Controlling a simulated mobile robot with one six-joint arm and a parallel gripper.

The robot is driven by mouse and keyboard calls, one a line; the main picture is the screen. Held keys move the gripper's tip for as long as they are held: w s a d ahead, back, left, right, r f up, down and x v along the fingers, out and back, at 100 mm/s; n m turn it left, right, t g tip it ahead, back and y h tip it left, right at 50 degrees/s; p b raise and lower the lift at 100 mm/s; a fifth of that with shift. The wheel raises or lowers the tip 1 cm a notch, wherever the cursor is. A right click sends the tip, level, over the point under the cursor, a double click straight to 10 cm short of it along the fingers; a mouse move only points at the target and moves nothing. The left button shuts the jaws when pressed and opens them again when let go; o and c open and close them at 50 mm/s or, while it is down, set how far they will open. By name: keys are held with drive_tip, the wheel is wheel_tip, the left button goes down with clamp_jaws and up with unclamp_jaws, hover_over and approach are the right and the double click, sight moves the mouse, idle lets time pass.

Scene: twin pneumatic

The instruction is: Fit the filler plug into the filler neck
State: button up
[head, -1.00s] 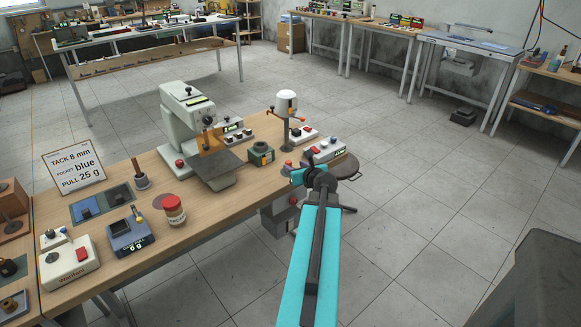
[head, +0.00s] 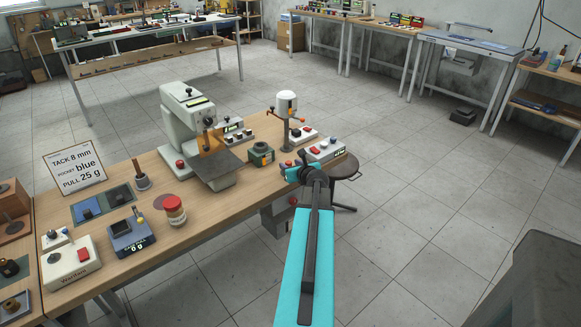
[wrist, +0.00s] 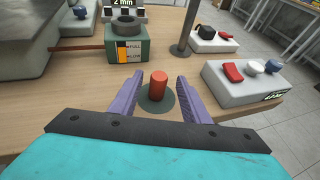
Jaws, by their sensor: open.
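A red cylindrical plug (wrist: 158,84) stands upright on a dark round base on the bench in the wrist view. My gripper (wrist: 157,90) is open, with one purple finger on each side of the plug. Gaps show between the plug and both fingers. In the head view the green box (head: 262,156) is left of my gripper (head: 287,168), which is low near the bench's right end. The plug is hard to make out there.
A dark post (wrist: 186,28) rises beyond the plug. A white button box (wrist: 245,82) stands close right of my gripper. A press (head: 195,130) stands left of the green box.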

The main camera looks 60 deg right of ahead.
drive_tip(key=shift+c, duration=0.3)
clamp_jaws()
drive_tip(key=shift+r, duration=0.2)
drive_tip(key=shift+r, duration=1.4)
drive_tip(key=shift+s+a+r, duration=0.15)
drive_tip(key=shift+s+r, duration=0.1)
drive_tip(key=shift+s, duration=0.05)
drive_tip(key=s+a+r, duration=0.1)
drive_tip(key=s+a, duration=0.3)
drive_tip(key=s, duration=0.5)
drive_tip(key=shift+s+r+p, duration=0.15)
drive_tip(key=shift+s+p, duration=0.1)
drive_tip(key=shift+p, duration=0.1)
